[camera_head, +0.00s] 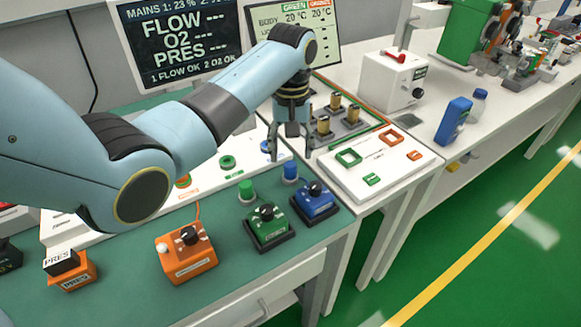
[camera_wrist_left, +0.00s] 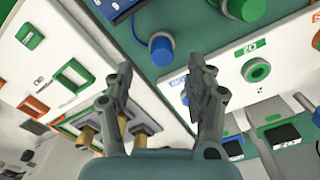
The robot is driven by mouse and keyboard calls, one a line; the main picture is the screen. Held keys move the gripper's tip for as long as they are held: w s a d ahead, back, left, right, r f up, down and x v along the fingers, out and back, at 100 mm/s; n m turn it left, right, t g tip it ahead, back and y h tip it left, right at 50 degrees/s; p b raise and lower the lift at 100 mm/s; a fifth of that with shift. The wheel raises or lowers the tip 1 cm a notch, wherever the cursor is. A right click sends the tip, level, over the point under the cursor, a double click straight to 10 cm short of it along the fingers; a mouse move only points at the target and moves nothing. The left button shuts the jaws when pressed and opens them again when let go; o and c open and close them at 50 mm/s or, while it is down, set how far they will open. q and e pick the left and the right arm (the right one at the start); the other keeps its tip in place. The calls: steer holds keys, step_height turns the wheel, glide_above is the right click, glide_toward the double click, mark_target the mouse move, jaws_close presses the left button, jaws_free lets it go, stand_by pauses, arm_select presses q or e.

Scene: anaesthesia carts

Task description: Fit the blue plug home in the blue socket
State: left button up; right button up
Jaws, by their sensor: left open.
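The blue plug (camera_head: 290,170) is a blue cylinder standing on the green mat beside the blue box (camera_head: 318,207). A cable runs from it toward that box. It also shows in the left wrist view (camera_wrist_left: 161,47), just beyond the fingertips. The blue socket (camera_head: 265,146) is a ring on the white panel, partly hidden by my left gripper. In the left wrist view a finger covers most of it. My left gripper (camera_head: 290,152) points down above and behind the plug, open and empty. In the left wrist view its fingers (camera_wrist_left: 161,78) stand apart with nothing between them.
A green plug (camera_head: 246,189) stands near the green box (camera_head: 266,227); an orange box (camera_head: 187,252) is further left. The green socket (camera_head: 228,162) is on the same panel. Brass posts (camera_head: 323,125) and a white panel (camera_head: 381,163) lie right of the gripper.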

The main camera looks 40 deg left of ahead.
mark_target(290, 164)
arm_select(q)
steer(key=shift+f, duration=0.4)
steer(key=f, duration=0.3)
steer(key=shift+s+f, duration=0.2)
steer(key=shift+f, duration=0.7)
steer(key=c, duration=1.1)
arm_select(e)
steer(key=shift+w+a+r, duration=0.2)
steer(key=shift+w+a, duration=0.15)
steer(key=shift+w, duration=0.35)
